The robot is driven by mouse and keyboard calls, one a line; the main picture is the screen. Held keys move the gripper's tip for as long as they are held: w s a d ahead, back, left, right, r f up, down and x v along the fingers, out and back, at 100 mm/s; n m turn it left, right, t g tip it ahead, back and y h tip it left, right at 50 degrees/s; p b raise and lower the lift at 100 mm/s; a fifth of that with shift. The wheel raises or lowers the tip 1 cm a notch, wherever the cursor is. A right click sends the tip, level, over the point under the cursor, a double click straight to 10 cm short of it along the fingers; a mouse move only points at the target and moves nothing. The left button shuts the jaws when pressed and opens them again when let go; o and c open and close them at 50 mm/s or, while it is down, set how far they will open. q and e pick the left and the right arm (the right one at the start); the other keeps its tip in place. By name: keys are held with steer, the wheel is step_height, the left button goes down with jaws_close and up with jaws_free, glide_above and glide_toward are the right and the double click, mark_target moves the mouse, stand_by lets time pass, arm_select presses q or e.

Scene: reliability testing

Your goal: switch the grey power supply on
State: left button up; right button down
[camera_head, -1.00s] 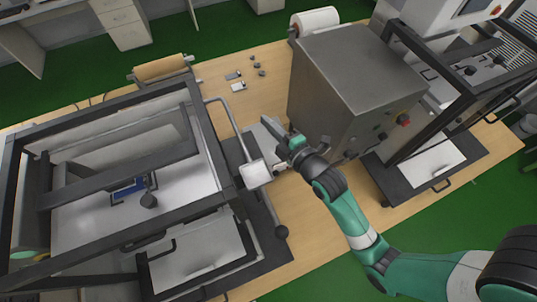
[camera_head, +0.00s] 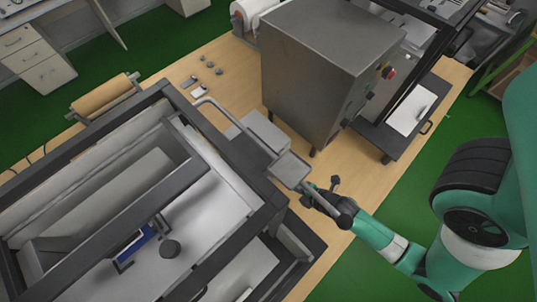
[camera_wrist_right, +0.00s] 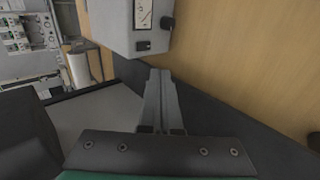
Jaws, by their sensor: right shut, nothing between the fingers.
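The grey power supply (camera_head: 262,131) is a light grey box on the wooden table between the framed rig and the steel cabinet, partly hidden by a grey panel box in the head view. The right wrist view shows its front (camera_wrist_right: 118,28) with a meter (camera_wrist_right: 143,14), a black knob (camera_wrist_right: 168,22) and a small black switch (camera_wrist_right: 143,45). My right gripper (camera_head: 311,192) is beside the grey panel box, on the near side of the power supply. Its fingers (camera_wrist_right: 160,75) are together and empty, pointing toward the front and apart from it. My left gripper is out of view.
A grey panel box (camera_head: 290,168) on a bent tube stands between my right gripper and the power supply. The framed rig (camera_head: 180,185) is at left, the steel cabinet (camera_head: 310,65) at right. Small parts (camera_head: 195,80) lie on the table behind.

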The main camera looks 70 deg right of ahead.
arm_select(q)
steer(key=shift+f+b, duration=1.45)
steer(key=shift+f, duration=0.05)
arm_select(e)
steer(key=w+r+x, duration=0.1)
steer(key=x, duration=1.2)
steer(key=shift+w+d+r, duration=0.3)
steer(key=shift+d+r, duration=0.05)
steer(key=shift+d, duration=0.05)
